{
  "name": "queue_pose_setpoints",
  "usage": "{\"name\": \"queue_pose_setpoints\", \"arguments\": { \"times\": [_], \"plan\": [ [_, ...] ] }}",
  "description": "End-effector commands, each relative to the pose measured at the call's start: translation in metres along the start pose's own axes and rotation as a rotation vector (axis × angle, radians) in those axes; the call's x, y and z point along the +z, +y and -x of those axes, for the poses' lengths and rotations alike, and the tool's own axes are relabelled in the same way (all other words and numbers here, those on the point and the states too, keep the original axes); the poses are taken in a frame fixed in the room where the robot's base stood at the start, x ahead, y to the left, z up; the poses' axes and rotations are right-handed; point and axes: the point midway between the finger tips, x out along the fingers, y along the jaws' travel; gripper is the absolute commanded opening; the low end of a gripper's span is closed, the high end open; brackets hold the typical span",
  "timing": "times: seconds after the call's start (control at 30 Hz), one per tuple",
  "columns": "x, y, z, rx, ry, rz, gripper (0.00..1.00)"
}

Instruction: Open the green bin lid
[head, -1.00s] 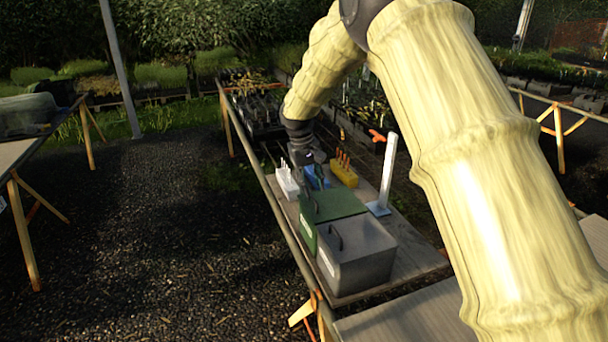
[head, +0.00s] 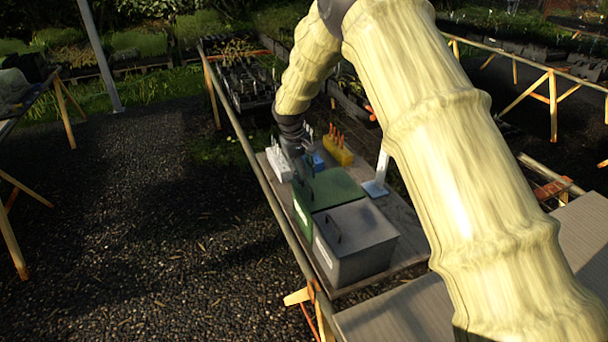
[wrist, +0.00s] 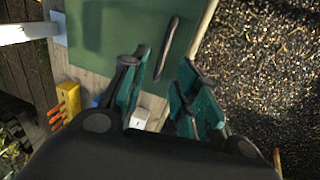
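The green bin (head: 301,216) stands on the table with its flat green lid (head: 335,187) lying shut on top. The lid also fills the upper middle of the wrist view (wrist: 115,30). Its dark bar handle (wrist: 167,47) lies near the lid's edge on the gravel side. My gripper (wrist: 163,78) is open and empty. Its two teal-padded fingers are apart, with the handle showing ahead of the gap between them; I see no contact. In the head view my gripper (head: 301,172) is over the far side of the green bin, with its fingertips hard to make out.
A grey lidded bin (head: 356,244) stands against the green one on the near side. A white rack (head: 279,164), a blue rack (head: 318,162) and a yellow rack (head: 338,152) stand beyond. A white upright stand (head: 376,187) is to the right. Gravel lies left of the table.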

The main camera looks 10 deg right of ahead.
Motion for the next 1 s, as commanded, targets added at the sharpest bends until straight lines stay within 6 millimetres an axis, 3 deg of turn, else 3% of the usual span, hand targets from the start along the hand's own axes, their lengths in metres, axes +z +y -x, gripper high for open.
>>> {"name": "queue_pose_setpoints", "arguments": {
  "times": [0.3,0.63,0.67,0.83,1.0],
  "plan": [
    [0.0,0.001,-0.026,0.0,0.001,-0.001,0.3],
    [0.0,0.0,-0.029,0.001,0.002,0.0,0.3],
    [0.0,0.0,-0.029,0.001,0.002,0.0,0.28],
    [0.0,0.0,-0.029,0.0,0.002,0.0,0.0],
    [0.0,0.0,-0.029,0.001,0.002,0.0,0.0]
  ]
}}
